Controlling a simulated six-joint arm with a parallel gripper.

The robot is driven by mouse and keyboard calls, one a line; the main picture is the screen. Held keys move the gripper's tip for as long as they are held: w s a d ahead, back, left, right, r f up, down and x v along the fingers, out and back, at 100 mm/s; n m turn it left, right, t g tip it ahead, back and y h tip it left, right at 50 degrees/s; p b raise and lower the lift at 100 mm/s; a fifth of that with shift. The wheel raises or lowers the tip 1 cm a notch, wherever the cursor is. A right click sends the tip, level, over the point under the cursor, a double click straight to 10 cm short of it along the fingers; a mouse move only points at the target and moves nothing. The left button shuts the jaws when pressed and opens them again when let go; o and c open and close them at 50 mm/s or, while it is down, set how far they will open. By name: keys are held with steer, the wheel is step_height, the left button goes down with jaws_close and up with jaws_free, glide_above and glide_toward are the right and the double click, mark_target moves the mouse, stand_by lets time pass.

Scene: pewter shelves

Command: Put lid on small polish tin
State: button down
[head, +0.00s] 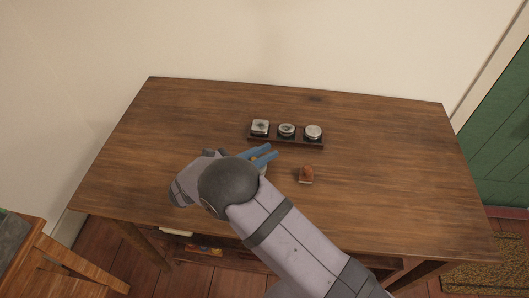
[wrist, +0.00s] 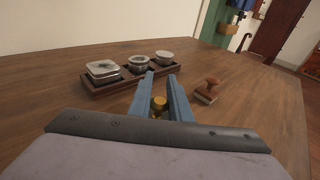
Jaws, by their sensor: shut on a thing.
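My gripper (head: 271,152) is left of the table's middle, in front of the rack. In the wrist view its blue fingers (wrist: 160,77) are shut on the brass-coloured knob of the lid (wrist: 159,103); the rest of the lid is mostly hidden. Three metal tins stand in a row in a dark rack: a squarish tin (head: 260,127) at the left, a smaller round tin (head: 287,130) in the middle and a round tin (head: 313,132) at the right. The middle tin (wrist: 138,62) has a dark patch on top; I cannot tell if it is open.
The dark wooden rack (head: 286,143) stands toward the back of the table. A brown wooden stamp-like block with a handle (head: 306,175) stands right of my gripper. The table's right side (head: 400,170) is clear.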

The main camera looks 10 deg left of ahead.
steer(key=shift+f, duration=0.4)
stand_by(0.4)
steer(key=c, duration=1.6)
jaws_free()
steer(key=shift+o, duration=0.2)
steer(key=shift+b+v, duration=0.8)
steer(key=shift+v, duration=2.9)
